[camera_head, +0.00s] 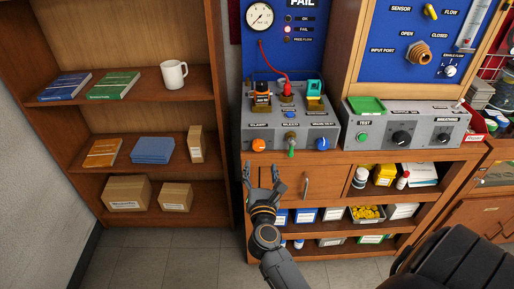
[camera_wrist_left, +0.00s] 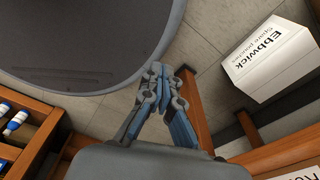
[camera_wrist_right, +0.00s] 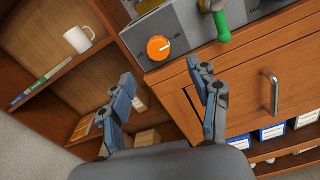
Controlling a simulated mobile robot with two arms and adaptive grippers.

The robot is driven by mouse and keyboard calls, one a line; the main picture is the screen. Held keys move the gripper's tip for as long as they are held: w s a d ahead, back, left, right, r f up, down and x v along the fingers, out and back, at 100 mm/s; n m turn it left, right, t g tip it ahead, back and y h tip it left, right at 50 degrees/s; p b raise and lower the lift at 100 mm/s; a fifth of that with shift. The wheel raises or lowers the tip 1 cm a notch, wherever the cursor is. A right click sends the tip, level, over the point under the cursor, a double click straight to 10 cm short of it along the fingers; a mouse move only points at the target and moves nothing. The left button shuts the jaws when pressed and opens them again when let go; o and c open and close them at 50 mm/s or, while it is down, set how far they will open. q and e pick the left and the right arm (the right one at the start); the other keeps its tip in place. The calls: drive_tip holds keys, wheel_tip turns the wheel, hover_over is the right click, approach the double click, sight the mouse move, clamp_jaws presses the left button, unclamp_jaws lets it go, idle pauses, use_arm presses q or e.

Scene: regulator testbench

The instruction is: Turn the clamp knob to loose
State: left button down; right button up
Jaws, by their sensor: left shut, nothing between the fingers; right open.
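An orange round knob (camera_head: 258,145) is on the left of the front face of the grey test unit (camera_head: 318,137). The small label above it is hard to read; I take it as the clamp knob. My right gripper (camera_head: 262,174) is open and empty, just below and in front of this knob, without touching it. In the right wrist view the orange knob (camera_wrist_right: 158,48) shows beyond the fingertips (camera_wrist_right: 162,76), with a white pointer line facing right. My left gripper (camera_wrist_left: 169,72) is shut and empty in the left wrist view, and out of the head view.
A green lever (camera_head: 291,146) and a blue knob (camera_head: 322,144) are right of the orange knob. A wooden drawer with a metal handle (camera_head: 306,188) lies below. A bookshelf (camera_head: 216,120) stands at the left. A white box (camera_wrist_left: 268,58) is near my left gripper.

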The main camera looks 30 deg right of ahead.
sight(259, 147)
drive_tip(key=p+x, duration=0.1)
drive_tip(key=x, duration=0.8)
drive_tip(key=shift+w+a, duration=0.15)
drive_tip(key=shift+w, duration=0.05)
drive_tip(key=c, duration=1.2)
